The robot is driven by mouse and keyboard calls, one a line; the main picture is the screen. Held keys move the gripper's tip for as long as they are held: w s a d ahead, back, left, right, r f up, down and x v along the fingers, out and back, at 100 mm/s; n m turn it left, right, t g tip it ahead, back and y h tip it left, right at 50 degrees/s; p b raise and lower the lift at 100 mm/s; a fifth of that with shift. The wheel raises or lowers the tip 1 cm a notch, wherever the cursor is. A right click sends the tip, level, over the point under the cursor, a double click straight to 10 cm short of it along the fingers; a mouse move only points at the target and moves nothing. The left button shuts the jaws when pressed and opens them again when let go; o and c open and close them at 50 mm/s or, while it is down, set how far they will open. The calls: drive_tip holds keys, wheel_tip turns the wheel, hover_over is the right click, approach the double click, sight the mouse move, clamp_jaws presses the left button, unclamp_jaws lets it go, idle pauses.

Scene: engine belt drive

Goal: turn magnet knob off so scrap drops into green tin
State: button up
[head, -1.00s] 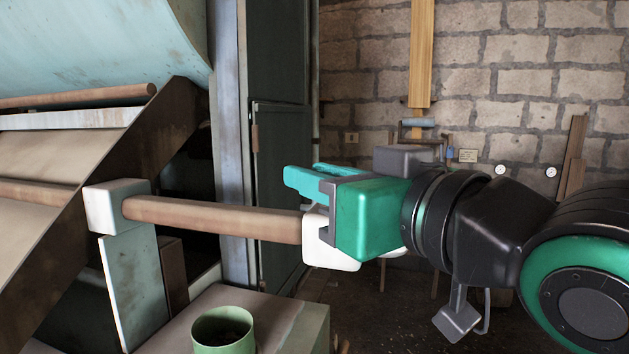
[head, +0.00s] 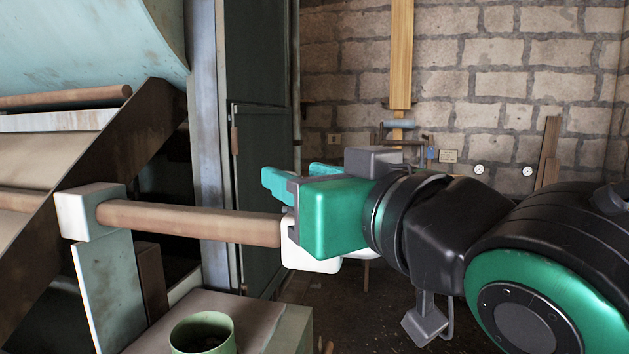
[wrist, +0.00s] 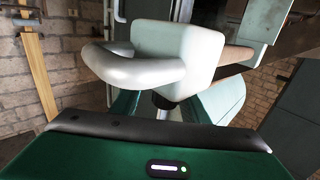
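The green tin (head: 203,335) stands upright on a ledge at the bottom of the head view, its inside dark. Above it a brown bar runs right from a pale block (head: 90,210) to a white end piece (head: 310,258) partly hidden by my gripper. In the wrist view the white piece (wrist: 180,48) carries a curved handle (wrist: 135,68), with a dark stem below. I cannot tell which part is the magnet knob, and no scrap is clearly visible. My gripper (head: 290,178) is beside the white end piece, its green fingers apart; contact is unclear.
A pale sloping machine with a dark diagonal beam (head: 105,150) fills the left. A dark green cabinet (head: 264,170) stands behind the bar. A block wall with a wooden plank (head: 401,60) is at the back. Dark floor is open below my arm.

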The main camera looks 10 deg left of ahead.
drive_tip(key=shift+s, duration=0.2)
drive_tip(key=shift+s+d, duration=0.35)
drive_tip(key=shift+s, duration=0.1)
drive_tip(key=v, duration=0.9)
drive_tip(key=shift+d, duration=0.2)
drive_tip(key=shift+f, duration=0.1)
idle(0.4)
